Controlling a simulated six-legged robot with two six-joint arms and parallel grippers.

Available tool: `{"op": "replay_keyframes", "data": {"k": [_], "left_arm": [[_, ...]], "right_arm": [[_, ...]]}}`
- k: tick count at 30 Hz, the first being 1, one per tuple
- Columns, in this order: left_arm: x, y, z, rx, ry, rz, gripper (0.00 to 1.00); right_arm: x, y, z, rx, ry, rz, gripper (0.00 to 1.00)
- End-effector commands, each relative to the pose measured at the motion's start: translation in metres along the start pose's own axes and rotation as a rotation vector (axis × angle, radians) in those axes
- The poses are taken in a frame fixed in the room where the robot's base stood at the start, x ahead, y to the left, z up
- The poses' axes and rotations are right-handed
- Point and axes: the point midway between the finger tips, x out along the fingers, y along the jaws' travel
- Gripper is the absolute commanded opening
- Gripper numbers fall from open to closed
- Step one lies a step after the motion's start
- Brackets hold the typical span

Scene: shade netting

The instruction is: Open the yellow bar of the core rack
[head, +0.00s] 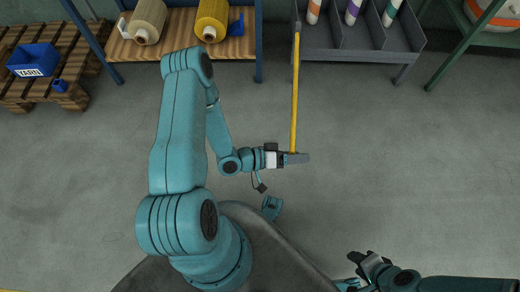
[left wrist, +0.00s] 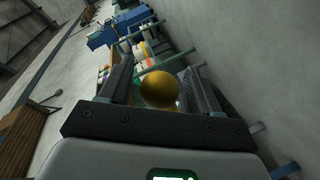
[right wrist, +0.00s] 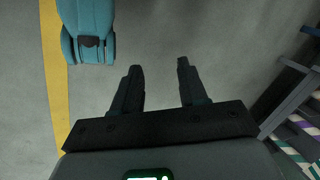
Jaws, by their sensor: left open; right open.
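The yellow bar (head: 295,95) stands out from the front left corner of the grey core rack (head: 345,57), pointing toward me in the head view. My left gripper (head: 297,158) is at the bar's near end. In the left wrist view the rounded yellow bar end (left wrist: 159,90) sits between the two open fingers (left wrist: 160,95). I cannot tell whether either finger touches it. My right gripper (head: 365,268) is open, low at the right of the head view, and far from the rack. The right wrist view shows nothing between its fingers (right wrist: 160,85).
Several cores with coloured bands (head: 353,10) stand in the rack. A pallet with a blue bin (head: 33,60) is far left. The floor before the rack is clear.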

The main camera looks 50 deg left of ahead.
Motion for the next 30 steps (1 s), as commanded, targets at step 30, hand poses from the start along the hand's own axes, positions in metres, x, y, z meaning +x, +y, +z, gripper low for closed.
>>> {"op": "replay_keyframes", "data": {"k": [30], "left_arm": [[-0.156, 0.001, -0.001, 0.005, 0.003, 0.000, 0.63]], "right_arm": [[-0.036, -0.018, 0.014, -0.016, -0.043, -0.002, 0.43]]}}
